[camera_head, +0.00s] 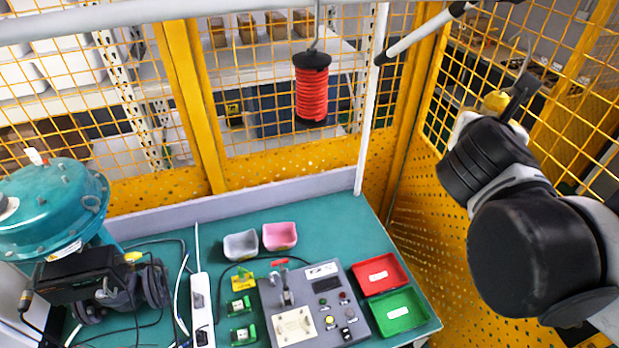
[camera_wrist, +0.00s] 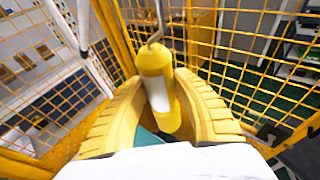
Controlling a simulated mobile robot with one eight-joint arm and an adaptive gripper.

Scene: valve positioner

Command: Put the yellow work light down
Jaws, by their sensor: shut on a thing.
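The yellow work light (camera_wrist: 155,88) is a yellow cylinder with a pale window and a metal hook on top. My gripper (camera_wrist: 160,110) is shut on it, with a yellow ribbed finger on each side of its body. In the head view the work light (camera_head: 496,101) shows small at the upper right, partly hidden by my gripper (camera_head: 510,108) and arm. It is held up in front of the right mesh wall, clear of the green workbench (camera_head: 340,230).
A red coiled hose (camera_head: 312,92) hangs over the bench. A control box (camera_head: 310,305), red tray (camera_head: 380,274), green tray (camera_head: 398,312), grey bin (camera_head: 240,245), pink bin (camera_head: 279,236) and teal valve actuator (camera_head: 50,210) stand on it. Bare bench shows behind the control box.

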